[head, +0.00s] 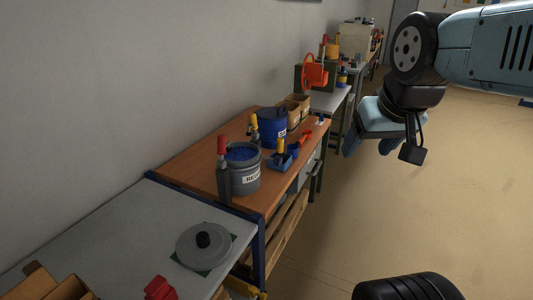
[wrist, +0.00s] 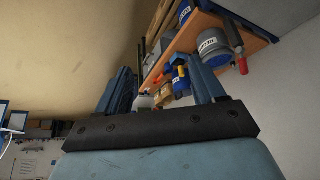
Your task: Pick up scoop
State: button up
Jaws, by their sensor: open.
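A small blue piece with an upright yellow handle (head: 281,158), which looks like the scoop, sits on the wooden bench right of a grey bucket (head: 245,180) of blue powder. It seems to show in the wrist view too (wrist: 181,80), where the scene appears upside down. My gripper (head: 370,146) hangs in the air right of the bench, over the floor side, apart from everything. In the wrist view its two blue fingers (wrist: 162,82) are spread with nothing held between them.
A blue drum (head: 273,128), cardboard boxes (head: 297,107) and an orange-red tool (head: 303,137) stand behind on the wooden bench (head: 190,165). A grey lid (head: 203,247) lies on the nearer table.

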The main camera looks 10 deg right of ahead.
aim_at(304, 138)
jog(key=u, duration=0.05)
jog(key=k, duration=0.65)
jog(key=z, duration=0.4)
jog(key=i, duration=0.8)
jog(key=z, duration=0.7)
jog(key=i, duration=1.05)
jog(key=u, duration=0.4)
jog(key=i, duration=1.15)
jog(key=u, duration=0.75)
jog(key=k, duration=0.85)
jog(key=u, duration=0.15)
